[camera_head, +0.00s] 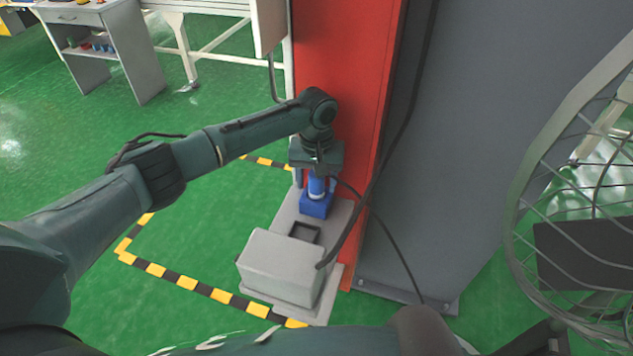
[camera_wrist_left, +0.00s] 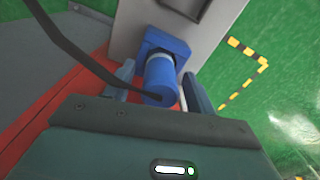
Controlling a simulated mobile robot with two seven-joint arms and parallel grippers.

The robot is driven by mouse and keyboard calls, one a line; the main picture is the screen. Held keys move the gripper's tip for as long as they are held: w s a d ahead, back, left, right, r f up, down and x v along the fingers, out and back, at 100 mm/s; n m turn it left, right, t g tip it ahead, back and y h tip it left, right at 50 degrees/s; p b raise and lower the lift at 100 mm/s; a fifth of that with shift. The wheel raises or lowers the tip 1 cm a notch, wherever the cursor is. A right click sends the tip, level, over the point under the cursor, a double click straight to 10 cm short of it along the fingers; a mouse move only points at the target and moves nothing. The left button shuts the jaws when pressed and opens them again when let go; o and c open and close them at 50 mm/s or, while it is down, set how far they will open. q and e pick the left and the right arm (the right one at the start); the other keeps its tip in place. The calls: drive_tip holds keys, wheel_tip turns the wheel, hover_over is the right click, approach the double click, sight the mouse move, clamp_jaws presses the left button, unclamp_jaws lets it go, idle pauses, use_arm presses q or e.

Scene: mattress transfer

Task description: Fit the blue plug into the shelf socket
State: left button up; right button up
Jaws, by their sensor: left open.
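The blue plug (camera_head: 316,204) stands upright on the light grey shelf (camera_head: 340,215), beside the red column. It has a round body with a pale ring and a wider square blue base. My left gripper (camera_head: 315,183) is above it, pointing down. In the left wrist view its two fingers are open on either side of the plug's round body (camera_wrist_left: 160,76), with gaps visible. A dark square-rimmed socket opening (camera_head: 304,232) is in the shelf, nearer than the plug; its rim also shows in the wrist view (camera_wrist_left: 186,8). My right gripper is not in view.
A grey box (camera_head: 283,266) stands on the shelf just nearer than the opening. A black cable (camera_head: 361,205) hangs down to this box. The red column (camera_head: 345,70) and a grey panel (camera_head: 470,130) stand behind. A wire cage (camera_head: 560,190) is at right. Green floor lies left.

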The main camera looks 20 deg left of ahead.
use_arm(q)
wheel_tip(320, 180, up, 7)
drive_tip(key=shift+f, duration=0.1)
idle(0.6)
